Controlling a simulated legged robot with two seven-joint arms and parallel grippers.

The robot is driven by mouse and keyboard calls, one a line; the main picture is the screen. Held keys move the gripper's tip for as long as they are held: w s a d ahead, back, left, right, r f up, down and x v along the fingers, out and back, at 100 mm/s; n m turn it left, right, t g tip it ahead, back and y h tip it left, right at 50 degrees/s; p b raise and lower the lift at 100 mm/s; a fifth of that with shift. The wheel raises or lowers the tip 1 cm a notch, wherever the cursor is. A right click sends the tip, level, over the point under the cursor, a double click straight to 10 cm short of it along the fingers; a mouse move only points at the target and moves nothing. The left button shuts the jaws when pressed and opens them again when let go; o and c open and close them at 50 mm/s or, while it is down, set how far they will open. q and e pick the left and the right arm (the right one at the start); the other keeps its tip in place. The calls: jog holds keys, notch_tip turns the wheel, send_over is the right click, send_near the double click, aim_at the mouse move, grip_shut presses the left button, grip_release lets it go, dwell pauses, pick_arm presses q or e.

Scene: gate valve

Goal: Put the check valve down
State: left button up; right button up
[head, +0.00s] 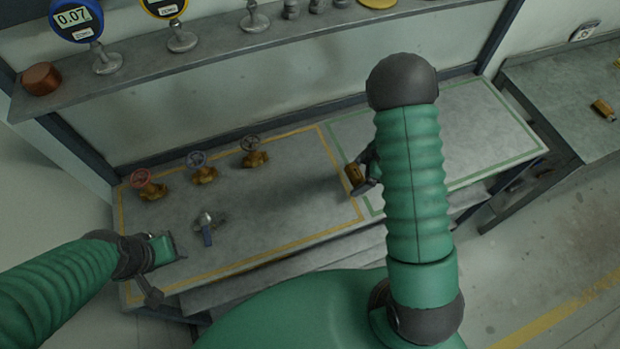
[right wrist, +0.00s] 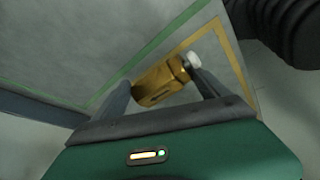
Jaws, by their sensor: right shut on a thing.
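The brass check valve (head: 354,174) is between the fingers of my right gripper (head: 366,170), mostly hidden behind my right arm in the head view. In the right wrist view, the brass valve (right wrist: 160,84), with a pale round end, sits between the two dark fingers (right wrist: 163,95), which are shut on it. It is over the bench near where the yellow and green outlines meet; I cannot tell whether it touches the top. My left gripper (head: 160,262) is over the bench's left front; its finger opening is unclear.
The green-outlined area (head: 480,130) looks clear. A side bench (head: 560,90) holds another brass part (head: 603,109).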

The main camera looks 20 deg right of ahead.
jog(key=p, duration=0.2)
send_over(314, 186)
jog(key=d, duration=0.1)
jog(key=shift+s+d+f, duration=0.2)
jog(key=shift+f, duration=0.9)
jog(key=f, duration=0.2)
jog(key=shift+s+f+p, duration=0.25)
jog(key=shift+f+p, duration=0.1)
jog(key=o, duration=1.6)
jog(key=shift+w+f, duration=0.1)
jog(key=shift+c, duration=0.2)
jog(key=shift+o, duration=1.2)
jog(key=shift+a, duration=0.1)
pick_arm(q)
jog(key=r, duration=0.3)
jog(key=shift+w+a, duration=0.15)
jog(key=shift+w, duration=0.2)
pick_arm(e)
jog(key=shift+a, duration=0.1)
jog(key=shift+r, duration=0.2)
